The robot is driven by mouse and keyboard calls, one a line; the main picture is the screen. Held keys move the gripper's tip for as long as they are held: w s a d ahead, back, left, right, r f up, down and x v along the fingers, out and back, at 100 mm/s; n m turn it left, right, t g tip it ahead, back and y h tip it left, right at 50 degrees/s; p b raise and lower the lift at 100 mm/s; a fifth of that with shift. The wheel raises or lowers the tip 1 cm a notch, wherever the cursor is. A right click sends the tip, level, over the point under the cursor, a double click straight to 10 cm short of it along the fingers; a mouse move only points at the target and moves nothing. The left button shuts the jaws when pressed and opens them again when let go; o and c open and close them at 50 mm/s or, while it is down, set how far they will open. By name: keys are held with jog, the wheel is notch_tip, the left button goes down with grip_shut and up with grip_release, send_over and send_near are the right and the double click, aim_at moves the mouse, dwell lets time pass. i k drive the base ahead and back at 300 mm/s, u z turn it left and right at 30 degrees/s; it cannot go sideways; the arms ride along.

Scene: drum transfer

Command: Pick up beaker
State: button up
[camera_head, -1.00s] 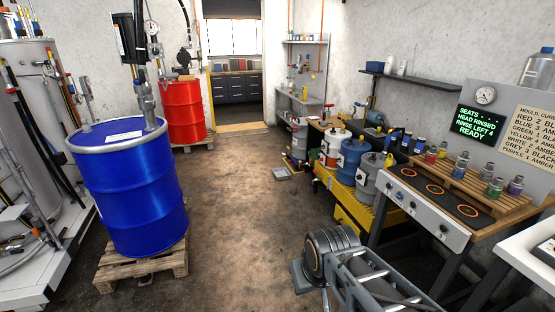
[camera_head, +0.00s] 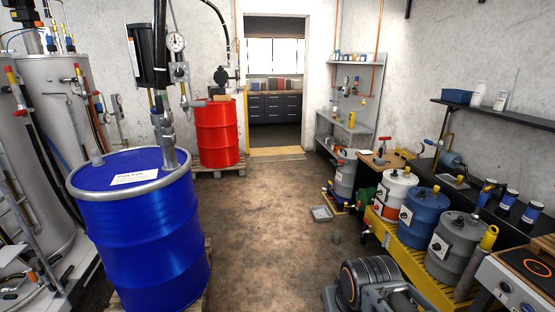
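No beaker can be made out for certain. A small grey cup-like thing (camera_head: 337,236) stands on the floor right of a shallow grey tray (camera_head: 321,213); it is too small to identify. Small vessels stand on the back-wall shelves (camera_head: 350,108), also too small to tell apart. Several dark blue cups (camera_head: 508,201) stand on the right bench. My arm shows at the bottom, right of centre, but its gripper is not in view.
A blue drum (camera_head: 140,235) stands on a pallet at left, a red drum (camera_head: 217,135) behind it. White (camera_head: 393,195), blue (camera_head: 423,220) and grey (camera_head: 455,245) canisters line a yellow stand at right. A hotplate unit (camera_head: 520,280) is at lower right. The middle floor (camera_head: 265,220) is clear.

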aim_at(337, 237)
jog(key=i, duration=5.6)
jog(key=z, duration=3.25)
